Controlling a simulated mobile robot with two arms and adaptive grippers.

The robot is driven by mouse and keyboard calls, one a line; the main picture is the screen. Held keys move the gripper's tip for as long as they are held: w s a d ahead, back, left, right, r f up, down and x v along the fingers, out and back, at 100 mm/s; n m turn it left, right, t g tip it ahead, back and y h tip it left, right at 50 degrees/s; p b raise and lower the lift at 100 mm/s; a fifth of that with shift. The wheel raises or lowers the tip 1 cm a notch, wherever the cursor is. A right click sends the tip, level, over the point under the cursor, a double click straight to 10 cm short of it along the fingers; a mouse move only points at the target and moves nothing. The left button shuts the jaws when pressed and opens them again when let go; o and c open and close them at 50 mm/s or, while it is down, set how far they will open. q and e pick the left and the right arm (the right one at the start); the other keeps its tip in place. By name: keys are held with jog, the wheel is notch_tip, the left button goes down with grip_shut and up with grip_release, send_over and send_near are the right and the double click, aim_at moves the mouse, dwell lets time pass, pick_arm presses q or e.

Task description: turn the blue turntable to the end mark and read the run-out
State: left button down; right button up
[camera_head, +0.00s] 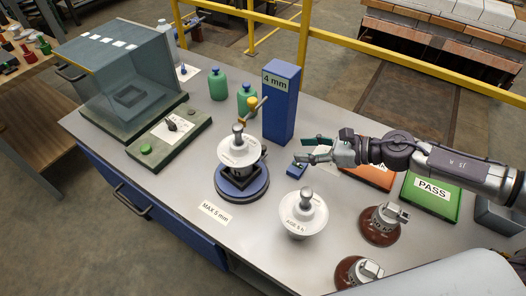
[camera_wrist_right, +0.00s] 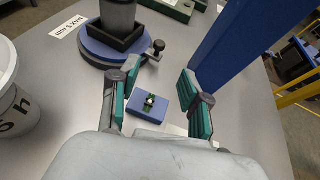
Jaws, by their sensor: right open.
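The blue turntable (camera_head: 232,195) stands mid-bench with a white insulator (camera_head: 239,152) upright on it. A small peg (camera_wrist_right: 158,46) shows at the turntable's edge in the right wrist view. A yellow-tipped pointer (camera_head: 252,103) reaches over the insulator from the blue column (camera_head: 281,115) marked "4 mm". My right gripper (camera_head: 310,150) is open and empty, to the right of the turntable and apart from it. In the wrist view its green-padded fingers (camera_wrist_right: 157,92) stand either side of a small blue block (camera_wrist_right: 150,112). My left gripper is not in view.
A second white insulator (camera_head: 302,218) stands in front of the turntable. Brown insulators (camera_head: 380,228) and a green PASS tray (camera_head: 430,197) are at right. A "MAX 5 mm" label (camera_head: 215,213) lies on the bench. A glass-sided box (camera_head: 120,85) and green bottles (camera_head: 218,85) are at the back left.

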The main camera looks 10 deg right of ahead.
aim_at(263, 147)
jog(key=p+x, duration=0.2)
jog(key=x, duration=0.9)
jog(key=shift+w+a+r+p, duration=0.1)
jog(key=shift+a+p, duration=0.1)
jog(key=shift+p, duration=0.15)
jog(key=shift+x, duration=0.75)
jog(key=shift+d, duration=0.1)
jog(key=shift+c, duration=0.2)
grip_shut()
